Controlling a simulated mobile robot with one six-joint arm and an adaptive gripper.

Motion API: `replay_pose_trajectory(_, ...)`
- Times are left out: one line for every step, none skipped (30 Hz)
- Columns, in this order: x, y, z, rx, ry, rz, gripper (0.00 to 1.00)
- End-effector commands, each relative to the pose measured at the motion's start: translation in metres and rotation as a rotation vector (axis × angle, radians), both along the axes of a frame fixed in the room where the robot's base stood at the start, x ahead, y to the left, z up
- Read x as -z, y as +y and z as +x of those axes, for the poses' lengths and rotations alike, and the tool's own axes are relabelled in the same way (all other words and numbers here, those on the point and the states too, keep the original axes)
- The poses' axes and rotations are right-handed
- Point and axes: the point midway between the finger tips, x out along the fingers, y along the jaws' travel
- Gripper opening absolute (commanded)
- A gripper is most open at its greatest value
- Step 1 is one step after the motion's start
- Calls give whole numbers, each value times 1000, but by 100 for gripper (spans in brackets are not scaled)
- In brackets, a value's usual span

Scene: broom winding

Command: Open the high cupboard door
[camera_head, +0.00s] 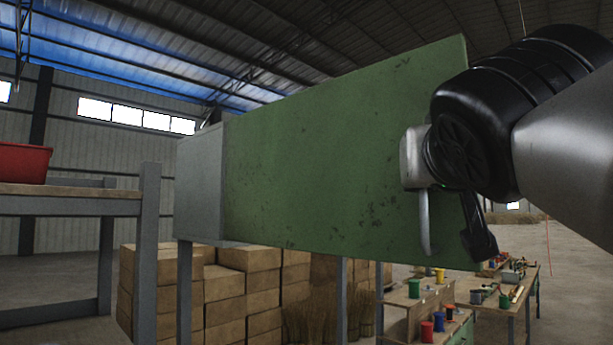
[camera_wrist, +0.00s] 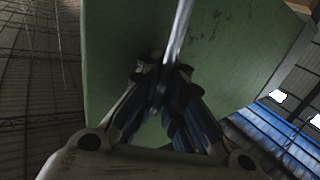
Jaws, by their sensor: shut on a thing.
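The high cupboard is a grey box (camera_head: 199,185) with a large green, dark-speckled door (camera_head: 320,155) in the head view. The door spans from the grey box to the right and looks larger toward its right edge. I cannot tell how far it stands open; its back is hidden. A thin silver handle (camera_head: 424,222) stands upright near its right side. In the wrist view the handle (camera_wrist: 181,35) runs down between the dark fingers of my gripper (camera_wrist: 165,90), which is shut on it. My arm hides part of the door's right edge in the head view.
A wooden-topped bench (camera_head: 75,198) with a red bin (camera_head: 22,162) stands at left. Stacked cardboard boxes (camera_head: 225,290) and straw bundles (camera_head: 315,310) lie below the cupboard. A low table (camera_head: 515,300) with coloured spools is at lower right. Open floor (camera_head: 578,270) shows at far right.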

Motion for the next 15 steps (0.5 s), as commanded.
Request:
replay_pose_trajectory(0, -1, -1, 4, 2, -4, 0)
replay_pose_trajectory(0, -1, -1, 5, 2, -4, 0)
replay_pose_trajectory(0, -2, -1, 5, 3, -3, 0)
replay_pose_trajectory(0, -2, -1, 5, 3, -3, 0)
replay_pose_trajectory(0, -2, -1, 5, 3, -3, 0)
replay_pose_trajectory(0, -2, -1, 5, 3, -3, 0)
replay_pose_trajectory(0, -2, -1, 5, 3, -3, 0)
replay_pose_trajectory(0, -2, -1, 5, 3, -3, 0)
replay_pose_trajectory(0, -2, -1, 5, 3, -3, 9)
replay_pose_trajectory(0, -2, -1, 5, 3, -3, 11)
replay_pose_trajectory(0, -2, -1, 5, 3, -3, 13)
replay_pose_trajectory(0, -2, -1, 5, 3, -2, 16)
replay_pose_trajectory(0, -1, -1, 5, 3, -2, 18)
replay_pose_trajectory(0, -1, -1, 4, 2, -2, 20)
replay_pose_trajectory(0, -1, -1, 4, 2, -2, 22)
